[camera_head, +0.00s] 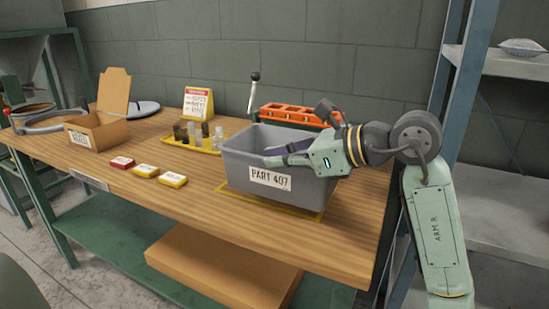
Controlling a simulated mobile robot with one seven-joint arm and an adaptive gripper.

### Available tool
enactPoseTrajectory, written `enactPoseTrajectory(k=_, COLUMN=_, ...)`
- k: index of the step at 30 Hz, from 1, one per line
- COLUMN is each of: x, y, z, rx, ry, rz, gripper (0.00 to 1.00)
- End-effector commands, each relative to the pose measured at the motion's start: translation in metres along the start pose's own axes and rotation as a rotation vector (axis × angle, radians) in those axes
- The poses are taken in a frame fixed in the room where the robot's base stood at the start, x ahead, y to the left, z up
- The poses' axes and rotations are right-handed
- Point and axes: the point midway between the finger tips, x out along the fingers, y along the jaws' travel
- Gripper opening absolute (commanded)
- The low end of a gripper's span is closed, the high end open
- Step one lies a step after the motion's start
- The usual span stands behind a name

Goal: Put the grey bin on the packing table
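The grey bin (250,158), labelled "PART 407", sits upright on the wooden packing table (130,206), near its right front part. A yellow outline (305,212) on the tabletop shows around the bin's base. My gripper (267,157) reaches in from the right across the bin's right rim, its fingers pointing left over the bin's opening. The two fingers look apart, with no object visible between them. Whether they touch the bin is unclear. The inside of the bin is mostly hidden.
An open carton (100,131) is farther left. A shelf rack (500,62) stands right, close to my arm.

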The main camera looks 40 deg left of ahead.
Motion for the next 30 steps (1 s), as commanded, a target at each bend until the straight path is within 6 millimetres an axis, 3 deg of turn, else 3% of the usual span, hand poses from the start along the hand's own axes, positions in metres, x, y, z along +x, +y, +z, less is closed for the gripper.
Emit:
enactPoseTrajectory(k=3, x=0.017, y=-0.026, z=0.006, rx=0.003, ry=-0.002, rz=0.003, gripper=0.00)
enactPoseTrajectory(k=9, x=0.034, y=-0.052, z=0.006, rx=0.001, ry=-0.002, rz=0.000, gripper=0.00)
enactPoseTrajectory(k=13, x=0.039, y=-0.056, z=0.002, rx=0.000, ry=-0.002, rz=0.001, gripper=0.00)
enactPoseTrajectory(k=21, x=0.050, y=-0.054, z=-0.025, rx=0.001, ry=-0.003, rz=0.000, gripper=0.00)
enactPoseTrajectory(k=30, x=0.051, y=-0.053, z=-0.028, rx=-0.001, ry=-0.001, rz=-0.001, gripper=0.00)
